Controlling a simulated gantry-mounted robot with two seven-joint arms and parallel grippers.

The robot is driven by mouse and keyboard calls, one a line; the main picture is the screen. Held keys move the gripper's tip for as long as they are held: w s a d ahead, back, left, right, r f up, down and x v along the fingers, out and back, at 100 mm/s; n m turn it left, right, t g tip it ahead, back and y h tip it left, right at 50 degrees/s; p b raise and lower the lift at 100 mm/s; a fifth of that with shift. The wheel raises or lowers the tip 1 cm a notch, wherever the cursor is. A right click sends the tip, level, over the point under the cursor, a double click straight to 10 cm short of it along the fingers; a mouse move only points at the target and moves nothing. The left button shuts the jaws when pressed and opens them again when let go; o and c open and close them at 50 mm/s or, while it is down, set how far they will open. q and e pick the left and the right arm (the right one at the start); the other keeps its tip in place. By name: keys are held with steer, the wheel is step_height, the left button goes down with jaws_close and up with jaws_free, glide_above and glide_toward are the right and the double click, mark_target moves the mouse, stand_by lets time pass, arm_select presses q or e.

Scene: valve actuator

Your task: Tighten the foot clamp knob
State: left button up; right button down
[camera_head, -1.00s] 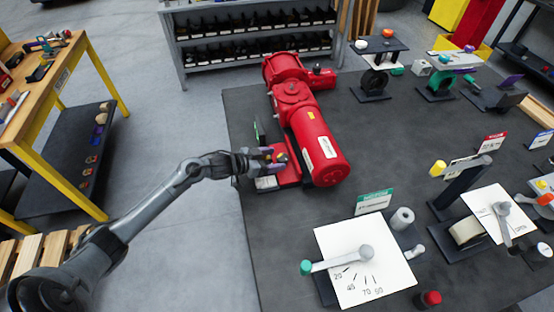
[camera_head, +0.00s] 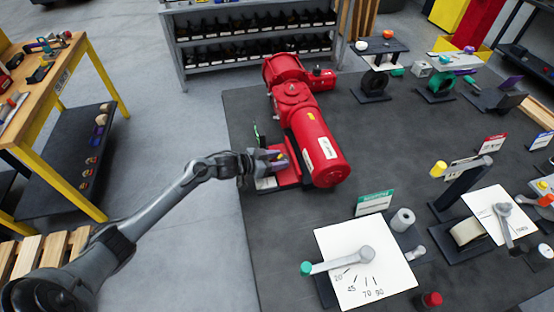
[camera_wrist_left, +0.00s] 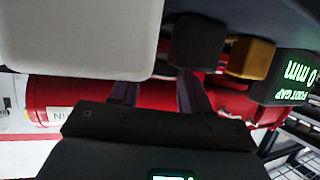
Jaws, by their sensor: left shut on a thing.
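The red valve actuator (camera_head: 312,130) lies on the dark table, with a red foot plate (camera_head: 291,175) at its left side. My left gripper (camera_head: 281,160) is at that foot, beside the red cylinder, and is shut on the foot clamp knob, which is mostly hidden by the jaws. In the left wrist view, the two fingers (camera_wrist_left: 158,95) stand before the red body (camera_wrist_left: 55,97). A dark block (camera_wrist_left: 195,42) and a yellow block (camera_wrist_left: 250,58) show above. A display (camera_wrist_left: 290,80) reads FOOT GAP and 0 mm, upside down. My right gripper is out of view.
A white dial plate (camera_head: 385,290) with a grey lever stands at the front of the table. A small green-edged panel (camera_head: 256,132) stands close to my left gripper. Other fixtures fill the right side. A wooden workbench (camera_head: 40,95) is at the left.

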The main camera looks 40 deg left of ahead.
arm_select(q)
steer(key=shift+a+h, duration=0.1)
steer(key=shift+h, duration=0.2)
steer(key=shift+w+a+f+m+g+h+b, duration=0.1)
steer(key=shift+m+g+h+b, duration=0.25)
steer(key=shift+m, duration=0.2)
steer(key=shift+w+a+m+g+h+b, duration=0.1)
steer(key=shift+m+g+h+b, duration=0.15)
steer(key=shift+m+h, duration=0.25)
steer(key=m+g+h+b, duration=0.1)
steer(key=b, duration=0.2)
steer(key=m+g+h+b, duration=0.1)
steer(key=m+b, duration=0.1)
steer(key=b, duration=0.1)
steer(key=m+g+h+b, duration=0.1)
steer(key=m+h+b, duration=0.1)
steer(key=b, duration=0.1)
steer(key=shift+w+a+g+b, duration=0.3)
steer(key=shift+g, duration=0.1)
steer(key=shift+m+g+b, duration=0.25)
steer(key=shift+g+b, duration=0.05)
steer(key=shift+b, duration=0.45)
steer(key=o, duration=1.1)
steer(key=shift+c, duration=0.2)
